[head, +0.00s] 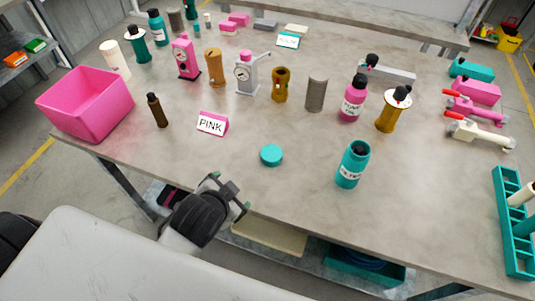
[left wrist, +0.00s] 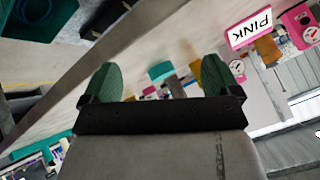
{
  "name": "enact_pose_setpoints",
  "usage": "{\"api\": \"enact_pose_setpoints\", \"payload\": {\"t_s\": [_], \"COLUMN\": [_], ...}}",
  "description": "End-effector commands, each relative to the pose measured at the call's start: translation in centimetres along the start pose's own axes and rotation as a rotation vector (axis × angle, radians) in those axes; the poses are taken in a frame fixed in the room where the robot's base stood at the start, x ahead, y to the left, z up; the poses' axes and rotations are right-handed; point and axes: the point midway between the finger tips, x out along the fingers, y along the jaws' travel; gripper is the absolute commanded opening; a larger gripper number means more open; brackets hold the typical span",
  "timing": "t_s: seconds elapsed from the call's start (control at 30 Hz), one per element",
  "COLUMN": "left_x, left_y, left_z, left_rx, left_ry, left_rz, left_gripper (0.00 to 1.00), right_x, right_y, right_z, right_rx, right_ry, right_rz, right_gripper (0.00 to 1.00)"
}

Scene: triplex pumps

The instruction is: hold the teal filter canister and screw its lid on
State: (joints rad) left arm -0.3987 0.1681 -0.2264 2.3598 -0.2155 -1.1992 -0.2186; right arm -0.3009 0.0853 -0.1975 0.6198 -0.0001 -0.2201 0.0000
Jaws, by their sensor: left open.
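The teal canister (head: 351,171) stands upright near the table's front edge, with a white label and a dark top. A flat round teal lid (head: 271,155) lies on the table to its left, apart from it. My left gripper (head: 231,193) is at the table's front edge, left of and nearer than the lid. It is open and empty, with green finger pads on either side in the left wrist view (left wrist: 156,82). A teal shape shows beyond the fingers there; I cannot tell which thing it is. My right gripper is in neither view.
A PINK sign (head: 212,123) and brown bottle (head: 157,110) stand behind my left gripper. A pink bin (head: 85,103) is at the left, a teal rack (head: 514,225) at the right. Bottles and gauges crowd the back. The table around the lid is clear.

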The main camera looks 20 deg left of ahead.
Motion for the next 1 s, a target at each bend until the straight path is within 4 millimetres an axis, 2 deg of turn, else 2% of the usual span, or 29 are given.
{"api": "enact_pose_setpoints", "payload": {"t_s": [0.27,0.37,0.5,0.6,0.73,0.83,0.97,1.0], "left_x": [0.4,-0.2,-2.4,-4.7,-7.6,-9.2,-9.6,-9.3], "left_y": [-2.5,-3.4,-3.4,-2.1,1.0,4.1,8.1,9.2], "left_z": [-7.9,-12.0,-19.2,-23.6,-27.6,-29.1,-29.1,-28.8], "left_rx": [0.299,0.472,0.813,1.083,1.442,1.721,2.083,-2.11], "left_ry": [0.293,0.438,0.69,0.867,1.08,1.231,1.422,-1.425], "left_rz": [-0.216,-0.346,-0.612,-0.833,-1.138,-1.383,-1.705,1.733], "left_gripper": [0.91,0.91,0.91,0.91,0.91,0.91,0.91,0.91], "right_x": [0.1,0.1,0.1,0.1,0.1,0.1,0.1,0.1], "right_y": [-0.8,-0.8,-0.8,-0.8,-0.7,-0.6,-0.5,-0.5], "right_z": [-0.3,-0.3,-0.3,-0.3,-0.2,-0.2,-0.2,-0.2], "right_rx": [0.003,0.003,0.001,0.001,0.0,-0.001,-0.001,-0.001], "right_ry": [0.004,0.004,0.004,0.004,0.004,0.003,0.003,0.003], "right_rz": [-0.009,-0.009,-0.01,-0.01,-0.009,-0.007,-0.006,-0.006], "right_gripper": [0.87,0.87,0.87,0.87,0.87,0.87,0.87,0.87]}}
